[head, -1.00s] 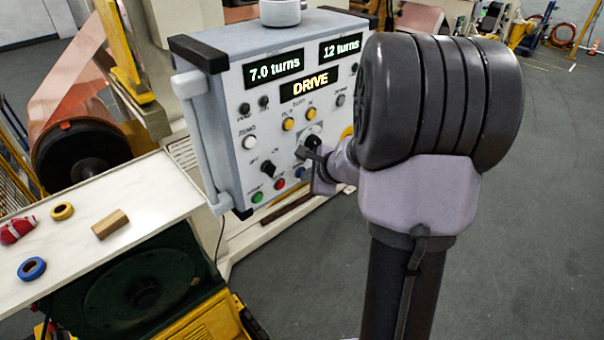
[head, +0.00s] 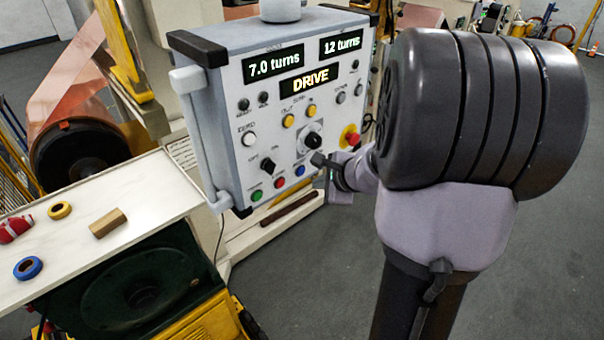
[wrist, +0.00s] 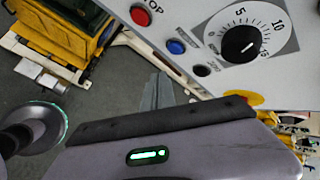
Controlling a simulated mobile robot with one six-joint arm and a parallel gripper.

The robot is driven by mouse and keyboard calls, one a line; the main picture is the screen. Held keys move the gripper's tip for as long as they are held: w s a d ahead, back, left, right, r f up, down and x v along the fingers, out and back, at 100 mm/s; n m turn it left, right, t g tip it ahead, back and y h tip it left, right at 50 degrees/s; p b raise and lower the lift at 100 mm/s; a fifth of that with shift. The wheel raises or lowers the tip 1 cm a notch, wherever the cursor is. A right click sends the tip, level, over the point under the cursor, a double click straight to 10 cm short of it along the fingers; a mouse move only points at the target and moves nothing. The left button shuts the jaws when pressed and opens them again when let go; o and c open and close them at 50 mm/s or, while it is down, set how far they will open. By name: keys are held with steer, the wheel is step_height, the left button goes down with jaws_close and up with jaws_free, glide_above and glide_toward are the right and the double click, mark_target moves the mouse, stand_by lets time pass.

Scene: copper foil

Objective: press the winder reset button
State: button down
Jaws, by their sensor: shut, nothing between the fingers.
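The grey control panel (head: 225,120) faces me in the head view. Its blue button (head: 300,171) sits in the bottom row, right of a red button (head: 279,182) and a green button (head: 256,196). No reset label is readable. In the wrist view the blue button (wrist: 176,47) is beside the red STOP button (wrist: 140,15). My gripper (head: 318,160) is in front of the panel's lower right, just right of the blue button, with no visible contact. In the wrist view its grey fingers (wrist: 156,95) are together, below the blue button and apart from it in the picture.
A numbered dial (head: 312,141) is above the blue button. A red emergency knob (head: 352,138) on yellow is to the right. A white bench (head: 150,205) with tape rolls and a wooden block stands at left. Grey floor is open at right.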

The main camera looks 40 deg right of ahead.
steer(key=shift+s+d, duration=0.1)
steer(key=shift+s, duration=1.05)
steer(key=s+a+f+n+g+y+b, duration=0.1)
steer(key=s+a+f+n+b, duration=0.1)
steer(key=a+f+n+b, duration=0.45)
steer(key=s+a+f+n+y+b, duration=0.2)
steer(key=a+n+b, duration=0.1)
steer(key=a+b, duration=0.75)
steer(key=s+a+f+n+g+y+b, duration=0.15)
steer(key=a+f+n+b, duration=0.4)
steer(key=a, duration=0.55)
steer(key=s+a+f+n+h+b, duration=0.1)
steer(key=s+a+f+n+b, duration=0.1)
steer(key=s+f+n+b, duration=0.3)
steer(key=s+f+b, duration=0.1)
steer(key=s+b, duration=0.2)
steer(key=s, duration=0.2)
steer(key=shift+a+f+n+g, duration=0.2)
steer(key=shift+f+n+g, duration=0.15)
steer(key=shift+f+n, duration=0.05)
